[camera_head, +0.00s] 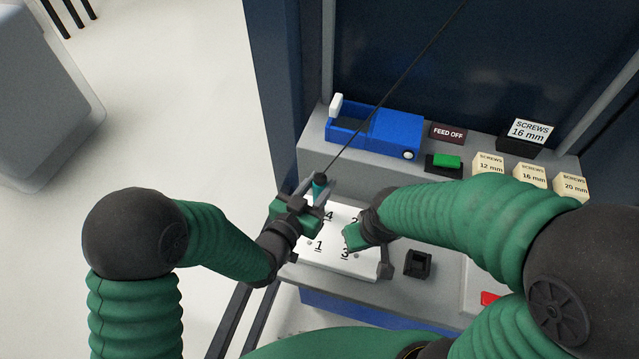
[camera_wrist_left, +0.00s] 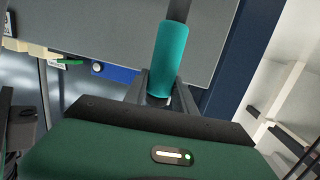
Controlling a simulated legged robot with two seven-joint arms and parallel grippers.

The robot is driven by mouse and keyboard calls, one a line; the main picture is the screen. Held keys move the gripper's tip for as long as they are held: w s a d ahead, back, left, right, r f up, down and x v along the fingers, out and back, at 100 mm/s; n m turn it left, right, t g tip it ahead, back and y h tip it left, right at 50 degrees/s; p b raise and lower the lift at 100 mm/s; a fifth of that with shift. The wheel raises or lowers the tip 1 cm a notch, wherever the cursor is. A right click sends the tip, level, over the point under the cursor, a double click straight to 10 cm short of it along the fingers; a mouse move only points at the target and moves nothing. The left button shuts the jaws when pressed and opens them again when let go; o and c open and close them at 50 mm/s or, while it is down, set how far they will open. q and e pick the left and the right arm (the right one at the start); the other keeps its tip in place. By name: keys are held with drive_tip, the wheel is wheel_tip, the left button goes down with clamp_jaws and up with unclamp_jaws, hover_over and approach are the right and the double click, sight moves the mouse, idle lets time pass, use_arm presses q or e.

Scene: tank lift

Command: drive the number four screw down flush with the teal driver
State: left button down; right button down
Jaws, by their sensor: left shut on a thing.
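The teal driver (camera_head: 319,190) hangs on a dark cable and stands nearly upright at the far left corner of the white plate (camera_head: 335,262). My left gripper (camera_head: 313,187) is shut on the driver. In the left wrist view the driver (camera_wrist_left: 172,60) sits between the dark fingers. The plate bears the printed numbers 1, 2, 3 and 4; the number 4 mark (camera_head: 329,215) is just beside the left gripper. The number four screw and the driver's tip are hidden. My right gripper (camera_head: 352,238) is low over the plate's right side, between numbers 2 and 3; its fingers are hidden.
Behind the plate, a grey ledge holds a blue feeder box (camera_head: 390,132), a "FEED OFF" sign (camera_head: 448,133), a green switch (camera_head: 446,161) and screw-size labels (camera_head: 533,175). A small black holder (camera_head: 418,263) stands right of the plate. A red item (camera_head: 490,298) lies further right.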

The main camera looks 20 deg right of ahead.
sight(320, 180)
use_arm(q)
drive_tip(key=shift+r+p, duration=1.6)
drive_tip(key=shift+r, duration=1.05)
drive_tip(key=shift+s, duration=0.15)
